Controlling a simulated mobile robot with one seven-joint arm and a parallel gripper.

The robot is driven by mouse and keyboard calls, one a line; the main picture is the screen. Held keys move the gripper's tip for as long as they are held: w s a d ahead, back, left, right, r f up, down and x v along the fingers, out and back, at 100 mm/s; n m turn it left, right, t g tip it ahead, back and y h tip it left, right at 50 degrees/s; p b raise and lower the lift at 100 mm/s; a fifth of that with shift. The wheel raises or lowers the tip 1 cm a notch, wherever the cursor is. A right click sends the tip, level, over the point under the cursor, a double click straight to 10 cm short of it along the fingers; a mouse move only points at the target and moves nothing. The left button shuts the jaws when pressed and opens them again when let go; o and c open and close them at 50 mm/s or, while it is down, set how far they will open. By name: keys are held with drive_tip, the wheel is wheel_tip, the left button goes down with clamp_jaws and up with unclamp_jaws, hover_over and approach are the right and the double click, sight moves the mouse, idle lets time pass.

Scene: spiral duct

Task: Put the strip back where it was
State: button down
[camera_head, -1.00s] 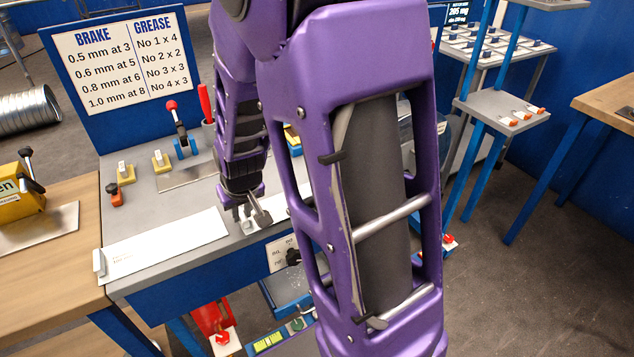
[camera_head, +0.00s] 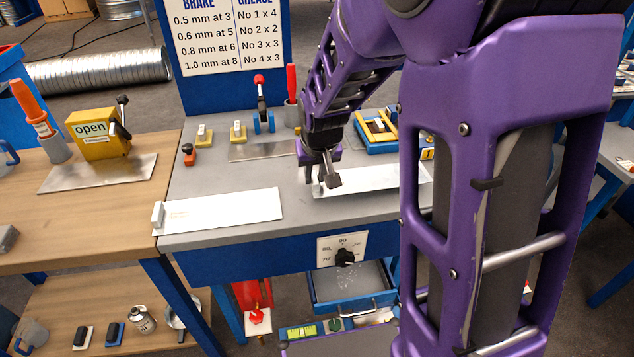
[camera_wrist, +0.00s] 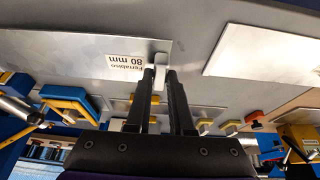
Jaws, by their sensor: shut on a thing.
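A pale metal strip (camera_head: 372,180) is at the front of the grey bench, right of centre. In the wrist view the strip (camera_wrist: 60,38) carries a label reading 80 mm and has a small white tab at its end. My gripper (camera_head: 322,182) is at the strip's left end. In the wrist view my gripper (camera_wrist: 162,75) has its fingers shut on that tab. My arm hides the strip's right end in the head view. I cannot tell whether the strip touches the bench.
A second pale strip (camera_head: 225,210) with a tab lies to the left on the bench (camera_head: 210,180). Behind are a thin metal sheet (camera_head: 262,150), yellow and blue blocks, a red-knobbed lever (camera_head: 262,105) and a blue tray (camera_head: 375,130). A wooden table (camera_head: 110,205) adjoins at left.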

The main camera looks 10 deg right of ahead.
drive_tip(key=shift+f, duration=1.8)
drive_tip(key=shift+b, duration=0.3)
drive_tip(key=shift+f, duration=0.15)
drive_tip(key=c, duration=0.8)
unclamp_jaws()
drive_tip(key=shift+r, duration=0.35)
drive_tip(key=p+v, duration=0.2)
drive_tip(key=v, duration=0.9)
drive_tip(key=shift+s+r, duration=0.2)
drive_tip(key=shift+r, duration=0.1)
